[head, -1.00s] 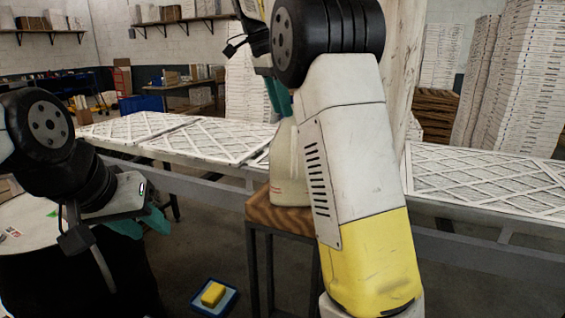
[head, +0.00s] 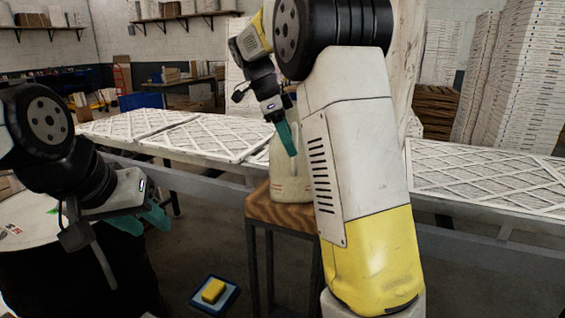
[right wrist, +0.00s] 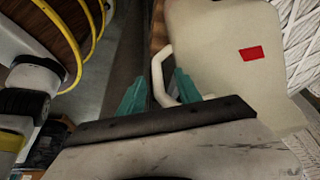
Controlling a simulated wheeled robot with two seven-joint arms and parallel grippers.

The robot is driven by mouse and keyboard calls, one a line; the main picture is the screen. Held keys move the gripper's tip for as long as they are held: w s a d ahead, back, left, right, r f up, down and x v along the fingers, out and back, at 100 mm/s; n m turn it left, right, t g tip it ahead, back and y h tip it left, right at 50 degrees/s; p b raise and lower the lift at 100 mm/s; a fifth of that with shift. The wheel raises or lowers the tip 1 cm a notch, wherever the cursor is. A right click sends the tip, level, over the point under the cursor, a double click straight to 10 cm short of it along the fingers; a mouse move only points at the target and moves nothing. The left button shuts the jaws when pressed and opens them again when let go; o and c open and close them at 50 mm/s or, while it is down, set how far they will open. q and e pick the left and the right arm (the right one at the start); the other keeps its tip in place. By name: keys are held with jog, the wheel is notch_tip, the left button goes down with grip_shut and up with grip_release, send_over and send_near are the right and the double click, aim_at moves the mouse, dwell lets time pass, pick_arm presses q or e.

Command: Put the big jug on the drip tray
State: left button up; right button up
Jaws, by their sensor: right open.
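The big jug (head: 286,182) is beige and stands upright on a wooden-topped stool (head: 283,211). My right forearm hides its right part in the head view. In the right wrist view the jug (right wrist: 220,55) shows a red label and a pale handle (right wrist: 158,72). My right gripper (head: 288,138) is at the jug, fingers pointing down in the head view. In the wrist view the right gripper (right wrist: 158,90) is open, with the handle between or just beyond its fingertips; contact is unclear. My left gripper (head: 145,218) is empty, fingers apart, far left of the jug. No clearly identifiable drip tray shows.
A small blue tray (head: 232,299) with a yellow block (head: 213,291) lies low beside the stool. A dark drum with a pale top (head: 25,240) stands at left. A long bench of white lattice filters (head: 480,178) runs behind the stool.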

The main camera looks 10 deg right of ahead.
aim_at(294, 168)
jog(key=x, duration=0.4)
jog(key=shift+s, duration=0.2)
jog(key=shift+a, duration=0.1)
grip_shut()
dwell(1.1)
